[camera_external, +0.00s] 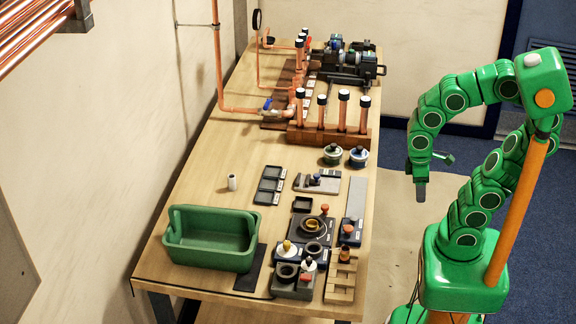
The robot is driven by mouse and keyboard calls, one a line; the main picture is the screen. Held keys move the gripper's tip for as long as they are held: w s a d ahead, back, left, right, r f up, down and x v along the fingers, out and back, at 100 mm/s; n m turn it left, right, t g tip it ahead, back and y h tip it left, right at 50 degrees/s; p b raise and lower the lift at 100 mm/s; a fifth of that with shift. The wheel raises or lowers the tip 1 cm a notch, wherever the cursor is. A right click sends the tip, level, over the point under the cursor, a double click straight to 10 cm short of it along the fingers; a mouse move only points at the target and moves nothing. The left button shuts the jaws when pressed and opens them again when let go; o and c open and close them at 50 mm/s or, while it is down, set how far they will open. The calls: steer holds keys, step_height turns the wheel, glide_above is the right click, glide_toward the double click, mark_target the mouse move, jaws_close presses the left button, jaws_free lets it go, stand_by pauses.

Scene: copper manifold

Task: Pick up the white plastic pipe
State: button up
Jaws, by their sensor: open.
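A small white plastic pipe (232,182) stands upright on the wooden table (215,165), behind the green bin and left of the dark trays. Its open top end looks dark. My gripper (420,193) hangs pointing down beyond the table's right edge, well apart from the pipe. It is open and nothing shows in it. Its fingers are seen edge-on and look small here.
A green bin (210,258) stands at the front left. Dark trays (269,186), fixtures (312,230) and a wooden block (341,280) fill the front right. Copper pipes in a wooden rack (330,137) stand further back. The table around the white pipe is clear.

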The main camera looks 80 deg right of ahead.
mark_target(228, 191)
steer(key=shift+r, duration=0.1)
